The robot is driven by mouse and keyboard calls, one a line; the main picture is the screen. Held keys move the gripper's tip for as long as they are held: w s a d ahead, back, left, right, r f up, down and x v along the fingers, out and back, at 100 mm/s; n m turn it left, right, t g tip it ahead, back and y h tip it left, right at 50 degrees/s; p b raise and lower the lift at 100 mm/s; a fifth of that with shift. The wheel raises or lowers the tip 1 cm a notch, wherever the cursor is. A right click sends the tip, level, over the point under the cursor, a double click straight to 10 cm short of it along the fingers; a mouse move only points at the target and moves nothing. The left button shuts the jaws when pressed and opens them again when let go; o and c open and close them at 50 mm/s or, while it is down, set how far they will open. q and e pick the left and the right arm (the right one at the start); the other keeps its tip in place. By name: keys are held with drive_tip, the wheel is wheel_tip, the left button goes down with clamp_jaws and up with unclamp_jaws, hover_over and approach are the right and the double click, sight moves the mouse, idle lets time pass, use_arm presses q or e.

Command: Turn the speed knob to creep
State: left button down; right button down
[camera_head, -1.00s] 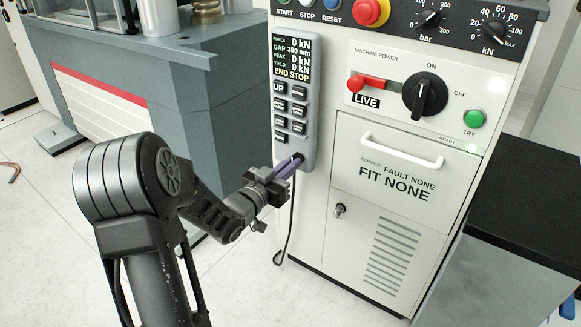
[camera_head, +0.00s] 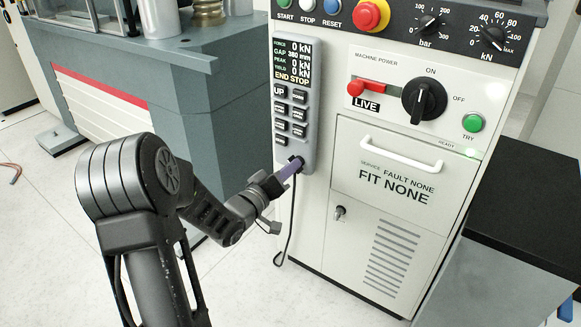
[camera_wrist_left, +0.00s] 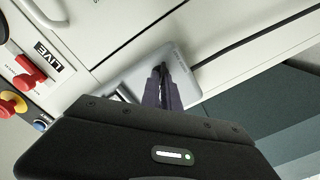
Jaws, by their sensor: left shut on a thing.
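The grey control pendant (camera_head: 311,125) hangs on the front of the white cabinet, with a display and several buttons. The small dark speed knob (camera_head: 298,159) sits at its bottom end, mostly hidden by the fingertips. My left gripper (camera_head: 291,167) is shut on the knob, its purple-grey fingers reaching up to it from the lower left. In the left wrist view the fingers (camera_wrist_left: 161,84) are together at the knob, against the grey pendant (camera_wrist_left: 190,60). The knob's pointer and its markings cannot be read. My right gripper is not in view.
On the cabinet (camera_head: 395,180) are a red power lever (camera_head: 368,87), a black rotary switch (camera_head: 424,98), a green button (camera_head: 473,123) and a red stop button (camera_head: 370,14). A dark cable (camera_head: 290,225) hangs below the pendant. The floor at the lower left is open.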

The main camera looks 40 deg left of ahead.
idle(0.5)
use_arm(q)
drive_tip(key=c, duration=1.6)
unclamp_jaws()
drive_tip(key=shift+s, duration=0.15)
drive_tip(key=s+p, duration=0.2)
drive_tip(key=s, duration=0.5)
drive_tip(key=shift+s, duration=0.3)
drive_tip(key=shift+d, duration=0.1)
